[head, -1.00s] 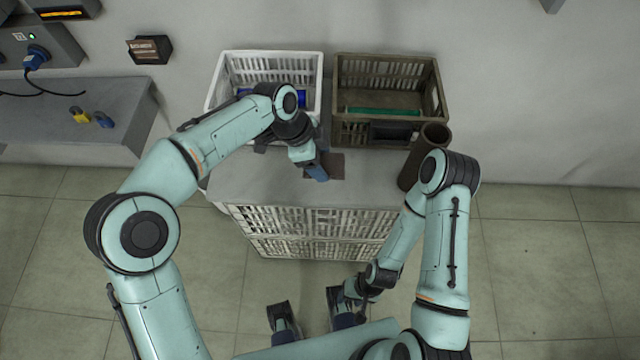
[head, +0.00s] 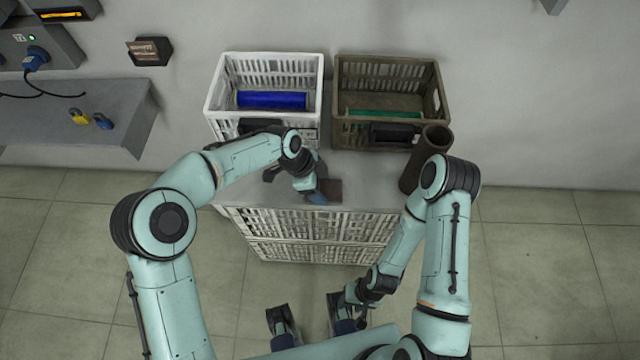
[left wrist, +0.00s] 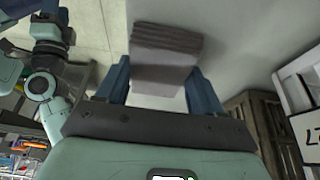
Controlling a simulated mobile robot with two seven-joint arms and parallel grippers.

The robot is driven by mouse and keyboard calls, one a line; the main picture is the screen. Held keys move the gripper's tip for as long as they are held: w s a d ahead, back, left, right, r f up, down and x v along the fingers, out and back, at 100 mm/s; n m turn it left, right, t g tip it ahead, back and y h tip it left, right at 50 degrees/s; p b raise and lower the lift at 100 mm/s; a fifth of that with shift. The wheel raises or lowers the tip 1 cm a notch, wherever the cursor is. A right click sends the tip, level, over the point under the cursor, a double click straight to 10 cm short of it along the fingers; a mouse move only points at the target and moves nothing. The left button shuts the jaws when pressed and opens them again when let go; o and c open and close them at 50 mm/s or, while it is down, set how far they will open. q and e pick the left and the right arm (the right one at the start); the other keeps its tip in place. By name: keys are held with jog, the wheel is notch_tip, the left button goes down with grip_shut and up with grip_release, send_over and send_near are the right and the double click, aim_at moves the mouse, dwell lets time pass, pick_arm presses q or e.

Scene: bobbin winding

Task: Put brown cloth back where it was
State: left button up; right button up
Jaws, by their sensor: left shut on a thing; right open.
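The brown cloth (head: 333,187) is a small dark, folded-looking piece near the front edge of the grey table top. My left gripper (head: 318,194) is shut on it. In the left wrist view the cloth (left wrist: 165,45) shows as a layered grey-brown stack between and beyond the blue fingers of the left gripper (left wrist: 160,82). I cannot tell whether the cloth touches the table. My right gripper (head: 311,322) is open and empty, low in front of the table.
A white crate (head: 213,105) with a blue roll (head: 272,100) stands at the back left. A brown crate (head: 437,105) with a green item (head: 383,113) stands at the back right. A dark brown tube (head: 436,138) stands at the table's right end. The table middle (head: 370,170) is clear.

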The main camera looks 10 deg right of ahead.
pick_arm(q)
jog(key=o, duration=0.9)
jog(key=shift+f, duration=0.1)
jog(key=shift+o, duration=0.2)
jog(key=shift+r, duration=0.25)
jog(key=v, duration=1.1)
jog(key=shift+a+r+p, duration=0.25)
jog(key=shift+r+p, duration=0.1)
jog(key=shift+p, duration=0.1)
